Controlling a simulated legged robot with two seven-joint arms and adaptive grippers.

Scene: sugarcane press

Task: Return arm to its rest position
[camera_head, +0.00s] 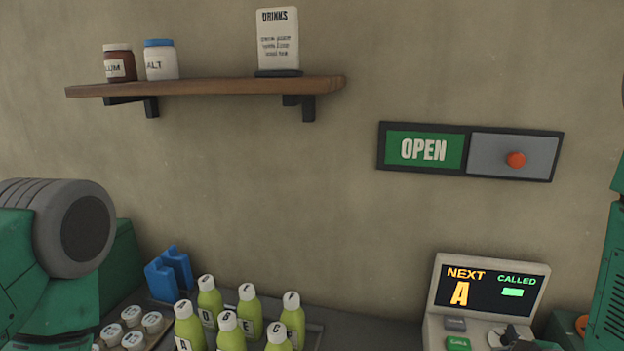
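A green and grey part of my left arm (75,228) fills the lower left, and its gripper is out of view. My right arm (603,275) comes down along the right edge. A small dark part that looks like my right gripper (515,339) shows at the bottom edge, over the lower part of the console (488,295). Most of it is cut off, so I cannot tell whether it is open or touching a button. The console screen reads NEXT A and CALLED, with a green mark.
Several green bottles (250,312) with lettered labels stand at the bottom centre. White-lidded jars (132,340) and blue containers (168,275) are left of them.

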